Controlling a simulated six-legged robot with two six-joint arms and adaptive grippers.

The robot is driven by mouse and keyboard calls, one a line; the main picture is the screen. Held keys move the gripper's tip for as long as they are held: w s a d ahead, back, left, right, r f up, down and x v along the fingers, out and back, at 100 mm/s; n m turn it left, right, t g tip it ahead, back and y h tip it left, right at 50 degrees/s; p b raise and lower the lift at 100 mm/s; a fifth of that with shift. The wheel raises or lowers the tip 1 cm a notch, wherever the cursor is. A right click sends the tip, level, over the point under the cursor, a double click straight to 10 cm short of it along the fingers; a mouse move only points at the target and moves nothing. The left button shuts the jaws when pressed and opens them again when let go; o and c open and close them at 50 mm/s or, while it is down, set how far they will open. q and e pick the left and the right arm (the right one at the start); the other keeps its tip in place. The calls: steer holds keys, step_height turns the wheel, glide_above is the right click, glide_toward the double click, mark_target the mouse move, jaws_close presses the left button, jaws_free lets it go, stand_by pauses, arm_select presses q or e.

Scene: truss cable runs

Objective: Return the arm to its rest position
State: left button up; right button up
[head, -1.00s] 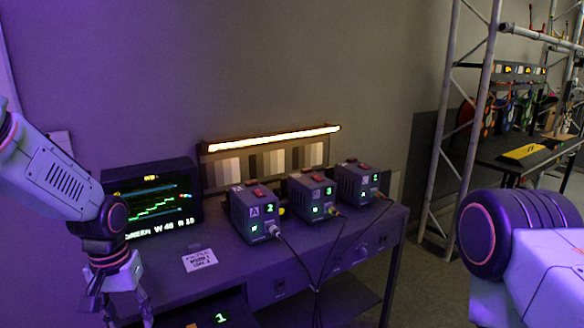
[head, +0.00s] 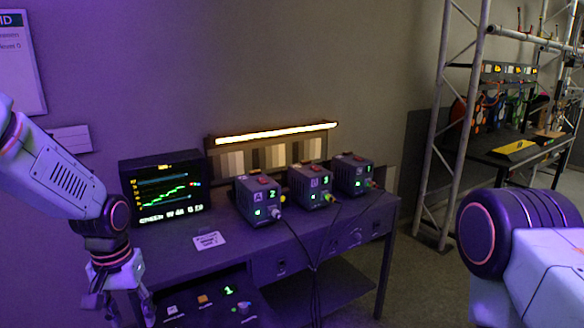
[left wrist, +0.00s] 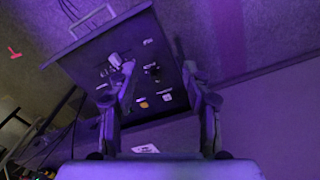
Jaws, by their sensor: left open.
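My left arm comes in from the left in the head view, and its gripper (head: 128,304) hangs down in front of the desk's left end, apart from everything. Its two fingers also show in the left wrist view (left wrist: 160,85), spread apart with nothing held between them. Beyond them in that view is a dark panel (left wrist: 83,62) with small knobs and switches. My right arm shows only as a purple joint and pale link at the right edge of the head view; its gripper is outside the picture.
The desk (head: 255,240) carries a monitor (head: 165,192), a white card (head: 208,240) and three boxes with cables, A (head: 257,198), a middle one (head: 311,187) and a far one (head: 353,174). A lit lamp bar (head: 278,133) is behind. A truss (head: 450,120) stands right; floor between is clear.

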arm_select(q)
steer(key=w+d+f+t, duration=0.3)
steer(key=w, duration=0.1)
steer(key=s+d+f+t+b, duration=0.1)
steer(key=s+d+f+b, duration=0.1)
steer(key=s+f, duration=0.55)
steer(key=s+d+f+b, duration=0.2)
steer(key=s+f+b, duration=0.1)
steer(key=s+f, duration=0.4)
steer(key=s+f+g+b, duration=0.2)
steer(key=s+f, duration=0.4)
steer(key=s, duration=0.4)
steer(key=s+f+m+g+b, duration=0.1)
steer(key=s+f+g+b, duration=0.1)
steer(key=s+f, duration=0.4)
steer(key=s+d+b, duration=0.1)
steer(key=s, duration=0.4)
steer(key=shift+f, duration=0.4)
arm_select(e)
step_height(320, 180, down, 10)
